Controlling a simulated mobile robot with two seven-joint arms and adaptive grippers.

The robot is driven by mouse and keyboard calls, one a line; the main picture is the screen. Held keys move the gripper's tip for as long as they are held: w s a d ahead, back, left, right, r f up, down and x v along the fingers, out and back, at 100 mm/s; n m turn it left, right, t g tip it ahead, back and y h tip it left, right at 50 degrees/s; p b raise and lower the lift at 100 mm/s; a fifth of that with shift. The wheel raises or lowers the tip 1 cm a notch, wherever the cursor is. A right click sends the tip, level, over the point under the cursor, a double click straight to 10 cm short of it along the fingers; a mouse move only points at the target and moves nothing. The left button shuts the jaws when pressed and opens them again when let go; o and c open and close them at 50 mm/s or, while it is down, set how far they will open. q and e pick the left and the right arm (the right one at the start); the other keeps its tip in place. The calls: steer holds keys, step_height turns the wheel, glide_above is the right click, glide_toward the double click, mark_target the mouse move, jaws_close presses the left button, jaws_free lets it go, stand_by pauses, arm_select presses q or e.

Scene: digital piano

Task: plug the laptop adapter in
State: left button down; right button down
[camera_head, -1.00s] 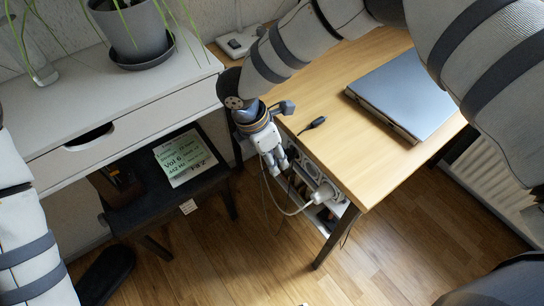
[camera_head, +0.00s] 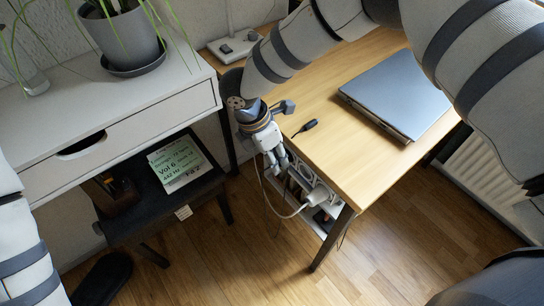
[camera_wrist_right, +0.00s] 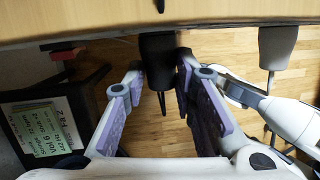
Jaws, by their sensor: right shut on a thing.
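My right gripper (camera_head: 274,160) is beside the front left edge of the wooden desk, just below its top. In the right wrist view, its purple-padded fingers (camera_wrist_right: 160,85) are shut on a dark block (camera_wrist_right: 157,58), which looks like the laptop adapter. In the head view the fingers mostly hide this block. A socket strip (camera_head: 301,176) sits under the desk, partly hidden by the desk top. A white plug (camera_head: 320,195) with a pale cable is at its near end. A black cable connector (camera_head: 306,127) lies on the desk. My left gripper is out of view.
A closed laptop (camera_head: 395,92) lies on the desk (camera_head: 350,160). A white drawer table (camera_head: 150,115) with a potted plant (camera_head: 120,38) stands at the left. A dark bench (camera_head: 140,218) below it bears a green-printed booklet (camera_head: 178,162). Wooden floor lies open in front.

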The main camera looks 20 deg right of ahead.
steer(key=shift+d, duration=0.1)
steer(key=c, duration=1.2)
jaws_free()
steer(key=v, duration=1.7)
